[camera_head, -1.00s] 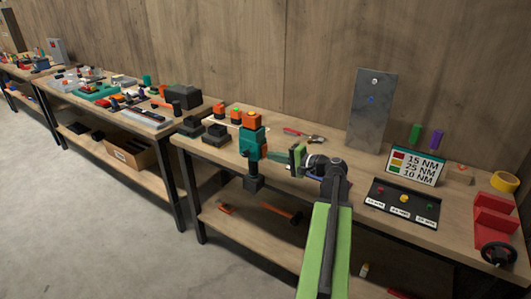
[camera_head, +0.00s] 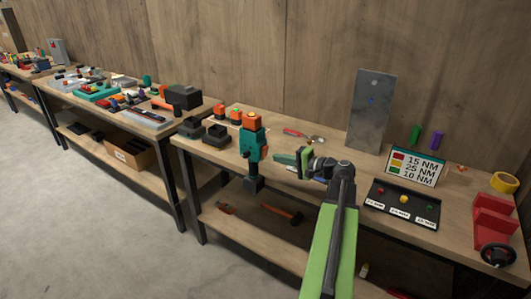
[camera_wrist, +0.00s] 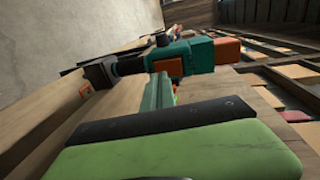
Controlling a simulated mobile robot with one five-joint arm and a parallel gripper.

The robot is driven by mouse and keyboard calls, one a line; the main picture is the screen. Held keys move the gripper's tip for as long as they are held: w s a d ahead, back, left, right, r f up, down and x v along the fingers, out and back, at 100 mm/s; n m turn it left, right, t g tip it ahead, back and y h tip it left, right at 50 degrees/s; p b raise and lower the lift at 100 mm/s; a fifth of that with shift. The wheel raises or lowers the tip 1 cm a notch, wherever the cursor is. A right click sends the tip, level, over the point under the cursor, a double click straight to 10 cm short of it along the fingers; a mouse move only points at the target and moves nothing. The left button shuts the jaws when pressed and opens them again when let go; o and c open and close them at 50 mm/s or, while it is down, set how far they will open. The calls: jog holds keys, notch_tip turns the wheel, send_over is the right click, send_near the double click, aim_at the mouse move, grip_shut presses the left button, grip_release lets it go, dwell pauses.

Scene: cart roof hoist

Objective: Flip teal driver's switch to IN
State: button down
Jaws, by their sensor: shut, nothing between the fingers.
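The teal driver (camera_head: 251,147), with an orange top and a black block at its lower end, stands upright by the front edge of the near bench. It lies sideways in the wrist view (camera_wrist: 195,58), with an orange end at the right and dark parts at the left. A small black nub shows on its upper side there; I cannot tell whether it is the switch, nor which position the switch is in. My gripper (camera_head: 283,158) is shut and empty, just right of the driver, its tip pointing left at it. Contact is unclear.
A grey metal plate (camera_head: 371,112) stands at the back of the bench. Right are a torque sign (camera_head: 414,169), a black button panel (camera_head: 402,205) and a red vise (camera_head: 493,220). Red-handled pliers (camera_head: 295,133) lie behind my gripper. Black blocks (camera_head: 216,134) sit left of the driver.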

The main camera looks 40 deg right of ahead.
jog(key=v, duration=0.3)
jog(key=shift+s+r, duration=0.1)
jog(key=shift+s, duration=0.25)
jog(key=shift+w, duration=0.1)
jog(key=w+a+f+n+g+y+p, duration=0.15)
jog(key=w+a, duration=0.35)
jog(key=a, duration=0.5)
jog(key=w+a+n+g+y, duration=0.25)
jog(key=w+a, duration=0.25)
jog(key=a, duration=0.5)
jog(key=w+a+n+g+y+p, duration=0.1)
jog(key=w+a+n+y, duration=0.1)
jog(key=w+a, duration=0.6)
jog(key=s+a+f+n+g+h, duration=0.1)
jog(key=s+a+f+n+g, duration=0.25)
jog(key=a, duration=0.55)
jog(key=s+a+f+n+g+h+p, duration=0.1)
jog(key=s+a+f+n+g, duration=0.2)
jog(key=a, duration=0.7)
jog(key=s+a+f+n+g+h, duration=0.1)
jog(key=s+a+f+g, duration=0.15)
jog(key=a+f, duration=0.45)
jog(key=s+d+f+n+g+h, duration=0.1)
jog(key=s+d+f+h, duration=0.1)
jog(key=s+d+h, duration=0.2)
jog(key=d+h, duration=0.2)
jog(key=h, duration=0.1)
jog(key=shift+s+d+n+g, duration=0.15)
jog(key=shift+d+n+g, duration=0.1)
jog(key=shift+n+g, duration=0.15)
